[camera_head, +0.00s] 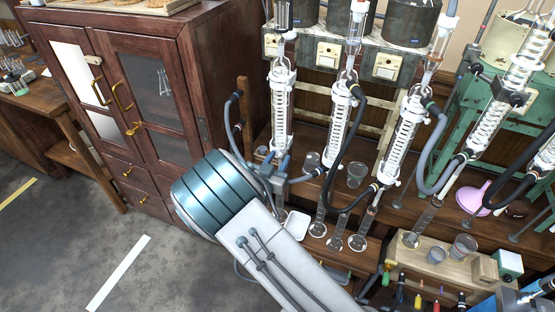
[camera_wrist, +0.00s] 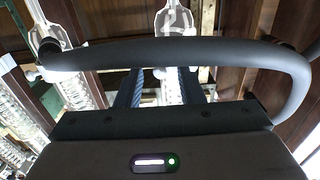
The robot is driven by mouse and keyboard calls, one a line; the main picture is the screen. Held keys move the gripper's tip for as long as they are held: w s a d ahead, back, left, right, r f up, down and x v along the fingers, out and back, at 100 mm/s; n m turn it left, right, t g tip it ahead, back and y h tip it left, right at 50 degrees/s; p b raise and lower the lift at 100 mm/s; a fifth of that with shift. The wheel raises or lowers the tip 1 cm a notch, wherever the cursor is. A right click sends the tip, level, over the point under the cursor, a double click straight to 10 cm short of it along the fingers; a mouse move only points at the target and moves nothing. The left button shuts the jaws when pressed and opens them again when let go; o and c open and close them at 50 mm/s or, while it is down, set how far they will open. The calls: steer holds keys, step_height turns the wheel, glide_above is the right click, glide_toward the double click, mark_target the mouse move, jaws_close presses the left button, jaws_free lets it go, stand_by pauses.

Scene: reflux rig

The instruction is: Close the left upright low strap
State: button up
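The leftmost upright glass condenser (camera_head: 282,108) stands in white fittings on the rack. My gripper (camera_head: 277,162) is at its lower end, with the fingers pointing up towards it. In the wrist view, my gripper's two bluish fingers (camera_wrist: 161,88) are apart, and clear glass with a white part (camera_wrist: 172,50) shows beyond and between them. I cannot tell whether the fingers touch it. A dark hose (camera_wrist: 180,53) crosses in front of the fingers. The low strap cannot be made out; the gripper and hose cover that area.
More condensers with dark hoses stand to the right, including a neighbouring condenser (camera_head: 339,125). A wooden cabinet (camera_head: 130,90) stands at left. The floor (camera_head: 70,240) in front of the cabinet is clear.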

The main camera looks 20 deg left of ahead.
mark_target(287, 146)
jaws_close()
steer(key=n+y+b, duration=0.1)
steer(key=w+d+n+y+b, duration=0.1)
steer(key=y+b, duration=0.1)
steer(key=d+n+y+b, duration=0.1)
steer(key=y, duration=0.1)
steer(key=shift+w+b, duration=0.35)
steer(key=shift+b, duration=0.05)
steer(key=shift+w+d+n+g+y+b, duration=0.2)
steer(key=shift+w+n+g+y+b, duration=0.15)
steer(key=shift+n+y+b, duration=0.45)
steer(key=shift+r+y, duration=0.1)
steer(key=shift+y, duration=0.3)
